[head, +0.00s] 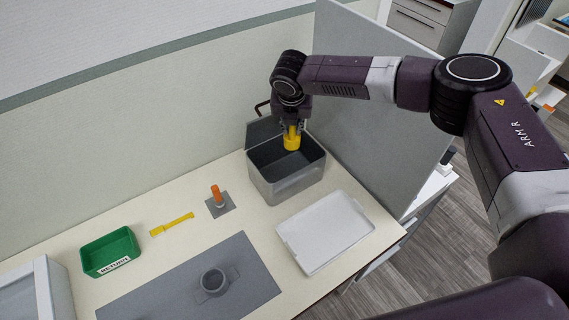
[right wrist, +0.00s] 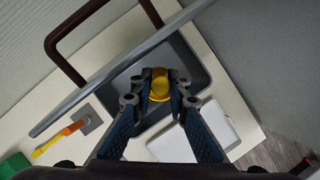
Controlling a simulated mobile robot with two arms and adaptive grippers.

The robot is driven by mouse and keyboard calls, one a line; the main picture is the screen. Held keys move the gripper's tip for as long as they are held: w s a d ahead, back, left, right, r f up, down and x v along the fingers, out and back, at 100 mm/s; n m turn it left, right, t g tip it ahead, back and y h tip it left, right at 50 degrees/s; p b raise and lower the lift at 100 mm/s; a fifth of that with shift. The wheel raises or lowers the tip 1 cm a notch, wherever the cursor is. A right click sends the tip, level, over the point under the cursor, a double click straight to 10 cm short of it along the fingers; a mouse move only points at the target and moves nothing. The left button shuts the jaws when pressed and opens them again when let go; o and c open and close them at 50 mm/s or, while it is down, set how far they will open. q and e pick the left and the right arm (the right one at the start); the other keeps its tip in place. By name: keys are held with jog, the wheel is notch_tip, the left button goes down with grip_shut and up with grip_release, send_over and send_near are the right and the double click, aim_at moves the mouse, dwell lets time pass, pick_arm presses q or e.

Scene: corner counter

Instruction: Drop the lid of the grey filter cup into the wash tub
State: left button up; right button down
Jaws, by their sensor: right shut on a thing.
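The grey wash tub (head: 286,184) stands at the back of the counter near the divider, its own cover (head: 264,132) raised at the back. My right gripper (head: 292,127) is over the tub's opening, pointing down, shut on the yellow lid (head: 291,142). In the right wrist view the lid (right wrist: 160,88) sits between the two fingertips (right wrist: 159,80), with the tub's rim (right wrist: 207,82) around it. The lid appears at about rim height; its exact gap to the tub floor cannot be told. The grey filter cup (head: 213,282) stands open-topped on a grey mat (head: 172,298). My left gripper is not in view.
A white tray (head: 325,234) lies in front of the tub. A green return bin (head: 110,252), a yellow tool (head: 172,225) and an orange-handled piece on a grey base (head: 218,202) are to the left. A tall grey divider (head: 375,110) stands close right of the tub.

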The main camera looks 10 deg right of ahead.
aim_at(290, 137)
jog(key=shift+w+a+r+n+y, duration=0.1)
jog(key=shift+w+r+n+y, duration=0.15)
jog(key=shift+w+n, duration=0.45)
jog(key=shift+n, duration=0.3)
jog(key=shift+f, duration=0.3)
notch_tip(290, 137, down, 6)
jog(key=b, duration=0.5)
jog(key=shift+r, duration=0.25)
jog(key=c, duration=1.8)
grip_release()
jog(key=v, duration=1.2)
